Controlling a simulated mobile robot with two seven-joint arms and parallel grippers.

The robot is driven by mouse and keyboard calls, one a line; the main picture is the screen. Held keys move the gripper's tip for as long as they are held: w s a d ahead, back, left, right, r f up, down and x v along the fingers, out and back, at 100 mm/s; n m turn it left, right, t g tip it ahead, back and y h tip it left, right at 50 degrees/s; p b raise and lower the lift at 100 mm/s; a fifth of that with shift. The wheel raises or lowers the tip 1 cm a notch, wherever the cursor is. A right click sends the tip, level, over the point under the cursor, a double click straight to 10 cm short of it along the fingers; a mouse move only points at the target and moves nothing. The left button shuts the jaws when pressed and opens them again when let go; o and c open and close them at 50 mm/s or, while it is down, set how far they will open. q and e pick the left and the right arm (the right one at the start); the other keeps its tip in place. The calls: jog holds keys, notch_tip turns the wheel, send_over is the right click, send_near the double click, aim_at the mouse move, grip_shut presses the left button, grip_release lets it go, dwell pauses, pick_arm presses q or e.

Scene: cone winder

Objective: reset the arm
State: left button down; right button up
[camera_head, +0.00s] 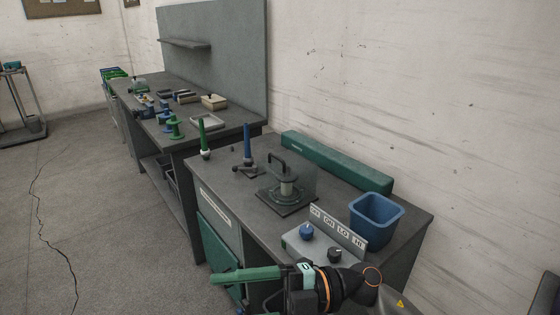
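My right gripper (262,288) is low in front of the bench, at the bottom of the view. Its dark wrist with an orange ring comes in from the lower right. A long green bar-like piece extends left from it; I cannot tell whether this is a finger or a held thing. The gripper is apart from the bench-top items. A small dark lever arm (244,169) lies at the foot of an upright blue spindle (248,145). My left gripper is not in view.
On the near bench are a clear guard with a black handle (282,162), a control box with a blue knob (306,231) and black knob (335,255), a blue bin (375,219) and a long green box (335,162). A cluttered workbench (158,84) stands behind.

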jog(key=w+d+f+m+t+h+p, duration=0.1)
jog(key=w+d+f+m+t+h, duration=0.5)
jog(key=m+t, duration=0.6)
jog(key=w+d+f+m+t+h+p, duration=0.15)
jog(key=d+f+m+t+h, duration=0.25)
jog(key=d+f+m+t, duration=0.65)
jog(key=s+d+f+m+g+h, duration=0.3)
jog(key=s+f+m+g, duration=0.1)
jog(key=s+f, duration=0.4)
jog(key=s+d+f+m+g+h, duration=0.3)
jog(key=s+d+f+m+g, duration=0.1)
jog(key=s+f, duration=0.3)
jog(key=shift+s+f+g, duration=0.4)
jog(key=shift+f+g, duration=0.25)
jog(key=shift+o, duration=0.2)
